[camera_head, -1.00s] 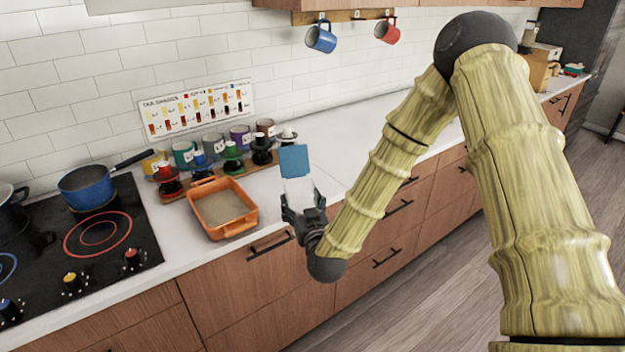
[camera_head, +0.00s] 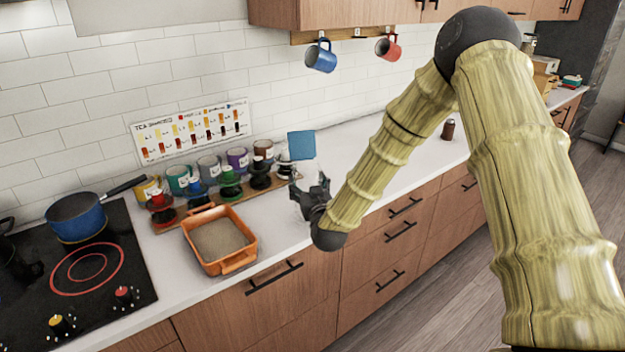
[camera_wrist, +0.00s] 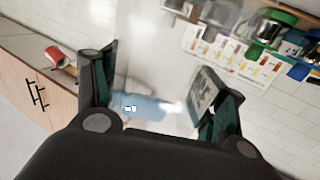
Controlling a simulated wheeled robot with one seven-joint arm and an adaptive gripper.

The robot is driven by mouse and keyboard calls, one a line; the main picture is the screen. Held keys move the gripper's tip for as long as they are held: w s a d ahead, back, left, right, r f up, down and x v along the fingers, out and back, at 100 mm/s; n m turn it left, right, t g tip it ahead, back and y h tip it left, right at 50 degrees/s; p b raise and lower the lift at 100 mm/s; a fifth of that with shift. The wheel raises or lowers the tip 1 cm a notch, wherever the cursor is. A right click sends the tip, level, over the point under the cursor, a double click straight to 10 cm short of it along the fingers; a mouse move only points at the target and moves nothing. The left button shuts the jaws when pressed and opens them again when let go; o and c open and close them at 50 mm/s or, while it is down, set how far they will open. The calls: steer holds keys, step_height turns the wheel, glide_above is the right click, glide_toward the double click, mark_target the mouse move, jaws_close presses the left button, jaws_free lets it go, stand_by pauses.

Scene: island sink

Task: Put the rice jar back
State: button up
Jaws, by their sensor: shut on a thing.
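The jar I hold has a square blue lid (camera_head: 302,145) and a pale, see-through body, partly hidden by the fingers in the head view. I take it to be the rice jar, though its contents are too unclear to tell. My gripper (camera_head: 310,194) is shut on it, near the front of the white counter. In the wrist view my gripper (camera_wrist: 155,100) has a finger on each side of the clear body, and a blue patch (camera_wrist: 145,107) shows between them. The jar looks raised, but its exact height is unclear.
An orange dish (camera_head: 222,240) stands left of my gripper. Behind it, several coloured cups and small stands line a wooden board (camera_head: 170,222). A blue pot (camera_head: 77,217) is on the stove. Mugs hang above.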

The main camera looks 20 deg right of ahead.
mark_target(315, 170)
steer(key=w+d, duration=0.1)
steer(key=w, duration=0.1)
steer(key=w+d+p, duration=0.1)
steer(key=w, duration=0.1)
steer(key=w+d+p, duration=0.1)
steer(key=w+d, duration=0.1)
steer(key=shift+w+f, duration=0.3)
steer(key=shift+w+d+p, duration=0.25)
steer(key=shift+w+p, duration=0.15)
steer(key=shift+f+p, duration=0.9)
steer(key=shift+f, duration=0.9)
steer(key=shift+f, duration=0.15)
steer(key=o, duration=1.5)
